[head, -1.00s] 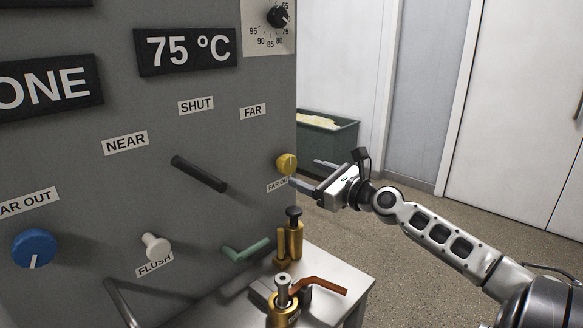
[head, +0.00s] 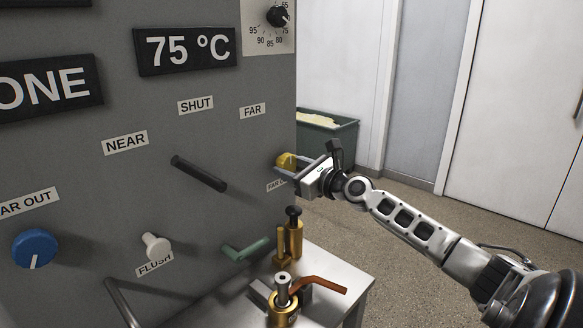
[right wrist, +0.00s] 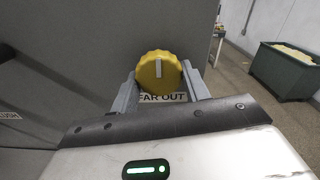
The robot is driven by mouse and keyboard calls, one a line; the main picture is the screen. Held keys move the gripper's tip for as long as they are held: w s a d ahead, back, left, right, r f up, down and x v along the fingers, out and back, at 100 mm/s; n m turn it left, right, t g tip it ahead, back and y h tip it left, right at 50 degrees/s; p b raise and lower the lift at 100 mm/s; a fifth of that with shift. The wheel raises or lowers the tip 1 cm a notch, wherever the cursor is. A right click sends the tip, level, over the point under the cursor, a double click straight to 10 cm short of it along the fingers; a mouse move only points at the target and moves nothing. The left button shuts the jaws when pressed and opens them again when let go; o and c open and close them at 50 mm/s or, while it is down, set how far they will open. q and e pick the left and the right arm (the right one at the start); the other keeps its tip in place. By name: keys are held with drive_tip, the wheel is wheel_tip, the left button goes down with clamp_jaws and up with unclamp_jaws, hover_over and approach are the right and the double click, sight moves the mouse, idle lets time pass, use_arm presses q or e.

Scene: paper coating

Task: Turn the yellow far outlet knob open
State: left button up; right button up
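The yellow far outlet knob (head: 285,161) sits on the grey panel near its right edge, above a "FAR OUT" label. In the right wrist view the knob (right wrist: 159,74) faces me, with its white mark pointing straight up. My right gripper (head: 291,168) is at the knob. Its two fingers stand apart, one on each side of the knob; in the right wrist view the gripper (right wrist: 160,92) shows open, and I cannot make out firm contact. The label is partly hidden by the gripper in the head view. My left gripper is not in view.
A black lever (head: 199,174), a white flush knob (head: 155,245) and a blue knob (head: 34,248) are on the panel. Brass fittings (head: 294,236), a green handle (head: 246,249) and an orange handle (head: 319,284) are below. A green bin (head: 340,139) stands behind. The floor at right is clear.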

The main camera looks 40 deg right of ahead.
drive_tip(key=c, duration=0.3)
